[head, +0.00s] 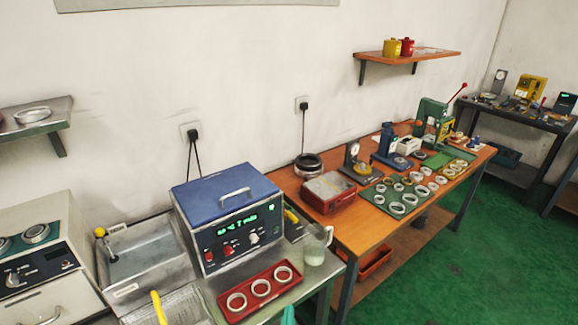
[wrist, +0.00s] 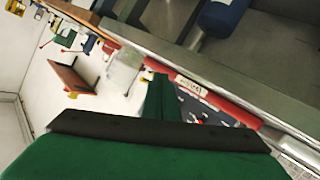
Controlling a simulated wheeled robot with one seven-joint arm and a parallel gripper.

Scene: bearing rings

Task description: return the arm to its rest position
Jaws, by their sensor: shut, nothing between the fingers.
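In the wrist view my gripper (wrist: 160,128) fills the bottom as a broad green body with a dark front edge. It is shut and I see nothing held in it. The wrist view is steeply tilted.
In the head view a blue-topped heating unit (head: 225,205), a red tray with three rings (head: 238,310) and a glass beaker (head: 316,246) crowd the near metal bench. A wooden table (head: 350,232) holds several rings and presses. Green floor (head: 470,270) is open at right.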

